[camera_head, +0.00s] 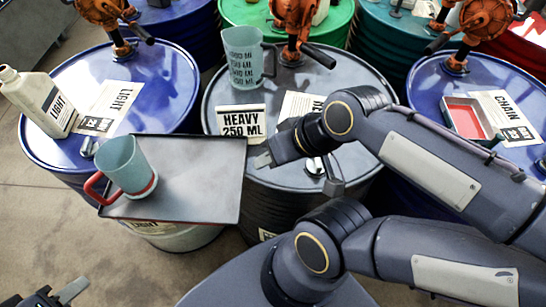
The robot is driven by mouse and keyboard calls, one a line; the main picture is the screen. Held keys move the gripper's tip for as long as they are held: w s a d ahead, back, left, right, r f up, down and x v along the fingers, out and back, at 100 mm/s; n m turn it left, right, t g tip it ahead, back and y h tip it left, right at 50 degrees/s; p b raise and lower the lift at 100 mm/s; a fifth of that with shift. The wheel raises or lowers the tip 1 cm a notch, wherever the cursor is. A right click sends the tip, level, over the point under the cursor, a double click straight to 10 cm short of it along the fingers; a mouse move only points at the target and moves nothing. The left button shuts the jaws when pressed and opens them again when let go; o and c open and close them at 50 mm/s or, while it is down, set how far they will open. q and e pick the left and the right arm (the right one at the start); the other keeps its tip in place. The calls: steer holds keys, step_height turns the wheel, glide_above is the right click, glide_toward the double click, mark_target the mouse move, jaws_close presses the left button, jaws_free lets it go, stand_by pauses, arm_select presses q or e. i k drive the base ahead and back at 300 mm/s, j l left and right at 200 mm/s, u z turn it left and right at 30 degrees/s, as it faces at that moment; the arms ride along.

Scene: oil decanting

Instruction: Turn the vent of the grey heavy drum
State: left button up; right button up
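The grey heavy drum (225,95) stands in the middle of the camera_head view, with a "HEAVY 250 ML" card on its lid. A small metal fitting that looks like its vent (315,166) sits at the near side of the lid, partly hidden by my arm. My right gripper (300,172) is just over this near side, pointing down. Its fingers appear spread, one left of the fitting and one right of it; contact cannot be told. My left gripper (58,294) is open and empty at the bottom left corner, far from the drum.
A clear measuring jug (243,65) stands on the grey drum beside an orange pump (296,20). A dark tray (205,185) with a red-handled mug (125,165) lies to its left. Blue drums flank it, with a white bottle (38,100) left and a red tray (468,118) right.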

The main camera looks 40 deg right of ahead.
mark_target(316, 167)
steer(key=z, duration=1.7)
